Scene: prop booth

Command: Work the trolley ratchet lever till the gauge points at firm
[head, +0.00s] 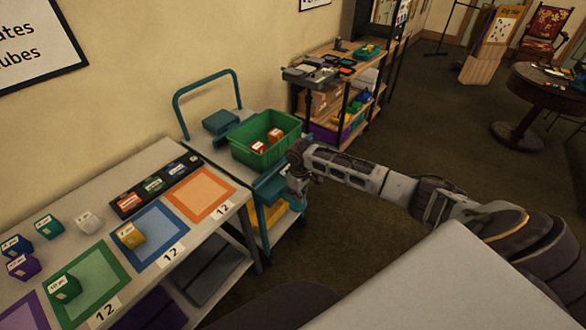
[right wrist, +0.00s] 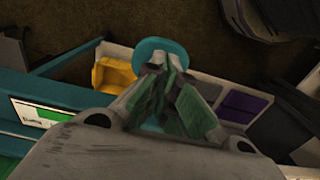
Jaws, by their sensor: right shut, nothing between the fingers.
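The trolley (head: 255,214) with a teal push handle (head: 207,75) stands at the end of the table. My right gripper (head: 294,178) is at its near right corner, beside a teal part (head: 268,186). In the right wrist view, the fingers (right wrist: 163,72) are shut and empty, pointing at a teal rounded piece (right wrist: 162,52) that looks like the lever's end; I cannot tell if they touch. A panel with a white and green face (right wrist: 42,112), perhaps the gauge, shows at the left; its pointer is not readable. My left gripper is out of view.
A green crate (head: 283,151) with orange-labelled cubes stands on the trolley, a yellow bin (head: 276,214) below. The table at left holds coloured mats (head: 200,194), cubes and a black tray (head: 154,186). A shelf unit (head: 335,110) stands behind.

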